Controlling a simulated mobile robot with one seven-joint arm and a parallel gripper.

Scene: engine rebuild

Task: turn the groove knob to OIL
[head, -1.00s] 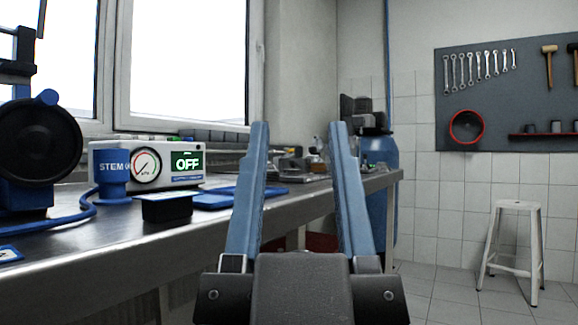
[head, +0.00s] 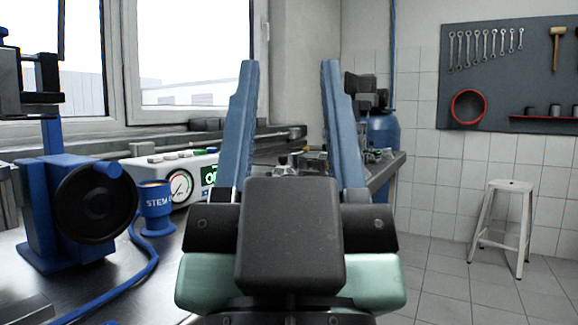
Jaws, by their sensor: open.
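My gripper (head: 289,68) is open and empty. Its two blue fingers point up and away in the middle of the head view, with nothing between them but the far bench and wall. I cannot pick out a knob marked OIL or its label.
A blue machine with a black disc wheel (head: 96,204) stands at the left, with a blue cup marked STEM (head: 155,205) and a blue hose (head: 140,275) near it. The metal bench (head: 60,288) runs along the window. A stool (head: 503,215) stands on open floor at right.

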